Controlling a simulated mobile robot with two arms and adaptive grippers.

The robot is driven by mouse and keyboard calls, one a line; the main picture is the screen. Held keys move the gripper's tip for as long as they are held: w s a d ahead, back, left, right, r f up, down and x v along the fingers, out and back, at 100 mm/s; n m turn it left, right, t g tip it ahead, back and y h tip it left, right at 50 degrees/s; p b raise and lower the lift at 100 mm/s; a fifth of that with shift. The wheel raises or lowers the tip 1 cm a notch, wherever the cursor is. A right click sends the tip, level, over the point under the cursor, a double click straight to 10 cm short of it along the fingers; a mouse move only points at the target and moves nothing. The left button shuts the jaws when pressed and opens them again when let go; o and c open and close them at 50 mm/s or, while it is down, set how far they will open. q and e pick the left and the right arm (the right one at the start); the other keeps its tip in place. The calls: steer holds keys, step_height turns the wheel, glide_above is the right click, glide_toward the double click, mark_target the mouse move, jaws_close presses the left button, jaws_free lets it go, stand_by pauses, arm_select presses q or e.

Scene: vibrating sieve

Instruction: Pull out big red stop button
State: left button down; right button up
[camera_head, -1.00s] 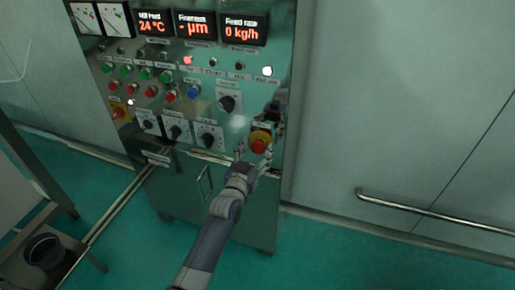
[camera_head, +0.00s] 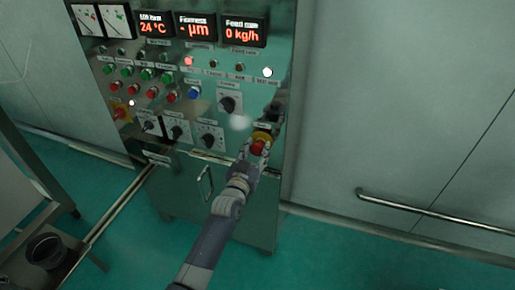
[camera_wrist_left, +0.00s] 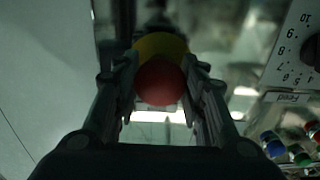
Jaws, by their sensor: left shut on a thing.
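The big red stop button (camera_head: 258,147) sits on a yellow base (camera_head: 262,136) at the lower right of the control cabinet's front. My left gripper (camera_head: 256,150) is at the button, with its fingers on either side of it. In the left wrist view the red button (camera_wrist_left: 160,82) lies between the two fingers of my left gripper (camera_wrist_left: 161,95), with the yellow base behind it. The gripper is shut on the button. My right gripper is not in view.
The control cabinet (camera_head: 235,190) carries displays, lamps, several coloured buttons and black knobs (camera_head: 208,137) left of the stop button. A second red knob on yellow (camera_head: 121,113) is at the panel's left edge. A wall handrail (camera_head: 435,213) runs at the right. A black bucket (camera_head: 45,250) stands at lower left.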

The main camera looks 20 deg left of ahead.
arm_select(q)
steer(key=shift+s, duration=0.35)
steer(key=shift+f, duration=0.15)
steer(key=c, duration=0.9)
jaws_free()
steer(key=shift+c, duration=0.2)
steer(key=s, duration=1.2)
steer(key=shift+a, duration=0.25)
steer(key=s+d+f+g, duration=0.1)
steer(key=s+f+g, duration=0.3)
steer(key=f, duration=0.7)
steer(key=s+f+m+g, duration=0.1)
steer(key=s+f+g, duration=0.1)
steer(key=s+f, duration=0.65)
steer(key=s+d+f+g, duration=0.1)
steer(key=s+f+g, duration=0.1)
steer(key=f, duration=1.2)
steer(key=s+a+f+g, duration=0.1)
steer(key=s+f+g, duration=0.2)
steer(key=s+f, duration=0.3)
steer(key=s+a+f+g, duration=0.2)
steer(key=s+f, duration=0.4)
steer(key=s, duration=1)
steer(key=s+a+f+m+g, duration=0.1)
steer(key=s+f+g, duration=0.3)
steer(key=s, duration=0.7)
steer(key=shift+s+a+f+y, duration=0.3)
steer(key=shift+a+f, duration=0.3)
steer(key=shift+f, duration=0.35)
